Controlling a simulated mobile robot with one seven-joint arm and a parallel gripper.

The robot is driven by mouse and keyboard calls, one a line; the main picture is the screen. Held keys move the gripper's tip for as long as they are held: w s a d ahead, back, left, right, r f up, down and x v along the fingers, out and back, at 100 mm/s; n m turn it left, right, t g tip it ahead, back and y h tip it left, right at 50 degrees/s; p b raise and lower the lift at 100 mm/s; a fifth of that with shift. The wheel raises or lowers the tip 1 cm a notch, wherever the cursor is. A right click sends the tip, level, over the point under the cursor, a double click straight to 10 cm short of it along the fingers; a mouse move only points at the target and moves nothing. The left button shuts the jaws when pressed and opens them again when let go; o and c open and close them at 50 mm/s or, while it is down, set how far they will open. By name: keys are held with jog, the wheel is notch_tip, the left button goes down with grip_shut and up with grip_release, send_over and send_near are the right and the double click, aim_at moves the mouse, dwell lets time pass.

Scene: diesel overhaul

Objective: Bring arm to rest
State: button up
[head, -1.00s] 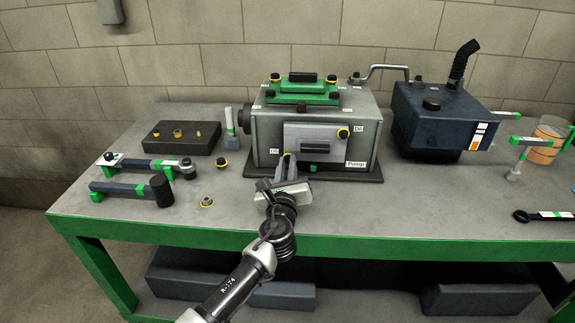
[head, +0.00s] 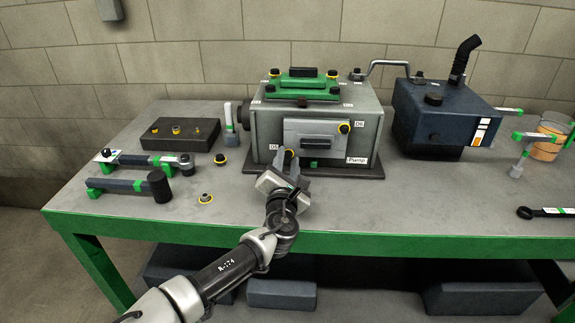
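My arm (head: 225,265) reaches up from the bottom left over the front edge of the workbench. My gripper (head: 291,160) is in front of the grey pump housing (head: 262,140), near the lower left of its front cover plate (head: 297,132). Two grey fingers point up and away from me with a gap between them. A yellow-ringed knob at the plate's lower left shows by the fingertips. I see nothing held, and I cannot tell whether a finger touches the knob.
A mallet (head: 130,185), a wrench-like tool (head: 145,159) and a dark block (head: 180,134) lie on the left of the bench (head: 235,205). A dark blue tank (head: 438,112) stands right.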

jog(key=m+b, duration=0.1)
jog(key=m, duration=0.6)
jog(key=shift+f+m, duration=0.1)
jog(key=shift+m, duration=0.3)
jog(key=m, duration=0.4)
jog(key=shift+m+b, duration=0.3)
jog(key=shift+m, duration=0.1)
